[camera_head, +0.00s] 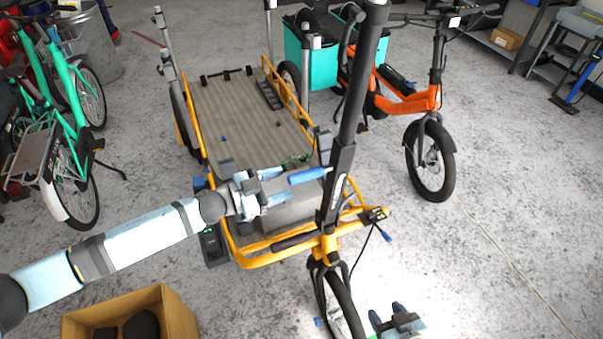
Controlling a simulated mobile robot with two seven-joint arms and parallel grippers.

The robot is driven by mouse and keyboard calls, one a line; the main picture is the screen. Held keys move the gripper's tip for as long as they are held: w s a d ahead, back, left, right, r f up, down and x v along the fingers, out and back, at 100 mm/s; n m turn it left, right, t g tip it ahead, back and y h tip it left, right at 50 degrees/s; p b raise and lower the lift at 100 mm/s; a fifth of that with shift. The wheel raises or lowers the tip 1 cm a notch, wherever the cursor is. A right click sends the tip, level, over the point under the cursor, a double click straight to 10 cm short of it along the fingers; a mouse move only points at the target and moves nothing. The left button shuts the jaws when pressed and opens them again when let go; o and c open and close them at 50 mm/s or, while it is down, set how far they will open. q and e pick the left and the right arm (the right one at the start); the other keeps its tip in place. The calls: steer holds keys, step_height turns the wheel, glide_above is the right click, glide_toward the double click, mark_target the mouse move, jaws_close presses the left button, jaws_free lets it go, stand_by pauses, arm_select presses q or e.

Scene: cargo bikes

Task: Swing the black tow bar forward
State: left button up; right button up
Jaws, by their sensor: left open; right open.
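The black tow bar (349,120) stands nearly upright at the front of the yellow-framed cargo trailer (250,258), its top leaning slightly right. Its foot is above the small front wheel (341,305). My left gripper (308,186) reaches in from the left, open, with its blue fingertips close to the left side of the bar's lower part. I cannot tell whether they touch it. My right gripper (386,311) is open and empty at the bottom edge, right of the front wheel and apart from the bar.
An orange bike (405,103) stands behind right, with a teal box (298,50) near it. Green bikes (72,135) stand at left. A cardboard box (180,312) is at bottom left. The trailer's bed (240,115) lies behind the bar. The floor (500,260) at right is clear.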

mark_target(323, 171)
arm_select(q)
steer(key=x, duration=0.5)
steer(key=shift+w+d+p, duration=0.15)
steer(key=shift+d+p, duration=0.15)
jaws_close()
